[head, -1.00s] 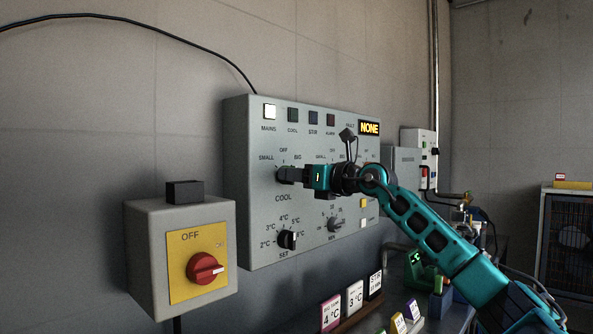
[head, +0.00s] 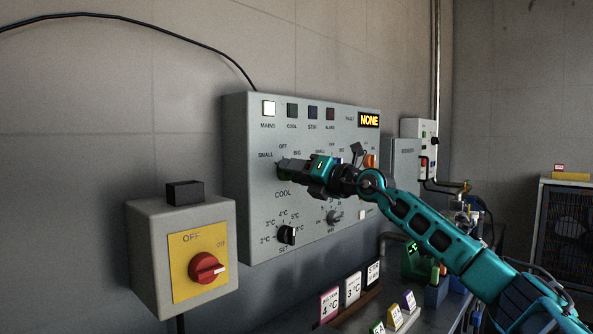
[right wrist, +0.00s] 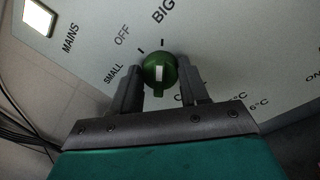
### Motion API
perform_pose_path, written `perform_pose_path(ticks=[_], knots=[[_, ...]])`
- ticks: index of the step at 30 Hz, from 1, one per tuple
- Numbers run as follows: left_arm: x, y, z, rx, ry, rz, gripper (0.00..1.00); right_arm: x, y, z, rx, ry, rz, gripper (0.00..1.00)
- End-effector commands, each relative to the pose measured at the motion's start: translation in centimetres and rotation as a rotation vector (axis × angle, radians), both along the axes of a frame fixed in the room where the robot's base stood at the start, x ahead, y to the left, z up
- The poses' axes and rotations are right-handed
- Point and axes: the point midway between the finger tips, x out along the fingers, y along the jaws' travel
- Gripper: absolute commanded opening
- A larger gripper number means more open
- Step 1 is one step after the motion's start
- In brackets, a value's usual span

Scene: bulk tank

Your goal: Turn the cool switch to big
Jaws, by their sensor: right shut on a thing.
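The cool switch is a green knob (right wrist: 160,68) with a white stripe, on the grey control panel (head: 245,215). In the right wrist view it sits between both fingers of my right gripper (right wrist: 158,78), which is shut on it. The stripe lines up roughly with the tick near the BIG label (right wrist: 163,10); OFF and SMALL lie to its left. In the head view my right gripper (head: 284,169) reaches the panel from the right and mostly hides the knob. My left gripper is not in view.
A black SET knob (head: 287,235) is below. A box with a red rotary switch (head: 205,267) stands at left. Small label cards (head: 330,305) stand below the panel.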

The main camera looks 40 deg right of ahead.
Motion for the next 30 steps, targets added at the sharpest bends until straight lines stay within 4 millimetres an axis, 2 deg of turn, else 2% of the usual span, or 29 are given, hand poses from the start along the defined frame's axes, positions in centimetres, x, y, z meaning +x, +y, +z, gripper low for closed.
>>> perform_pose_path(ticks=[12, 13, 18, 21, 30], knots=[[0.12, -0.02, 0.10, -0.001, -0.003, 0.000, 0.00, 0.01, 0.03, -0.03, 0.011, 0.001, 0.001, 0.14], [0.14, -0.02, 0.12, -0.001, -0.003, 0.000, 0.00, 0.01, 0.03, -0.03, 0.012, 0.001, 0.001, 0.47], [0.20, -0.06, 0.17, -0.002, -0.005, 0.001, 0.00, 0.01, 0.03, -0.02, 0.010, 0.001, 0.001, 0.64], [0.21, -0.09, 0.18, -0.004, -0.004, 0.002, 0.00, 0.01, 0.02, -0.01, 0.009, 0.001, 0.001, 0.70], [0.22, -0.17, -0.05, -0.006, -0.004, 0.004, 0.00, -0.35, -0.13, -0.15, 0.007, 0.001, -0.001, 0.70]])
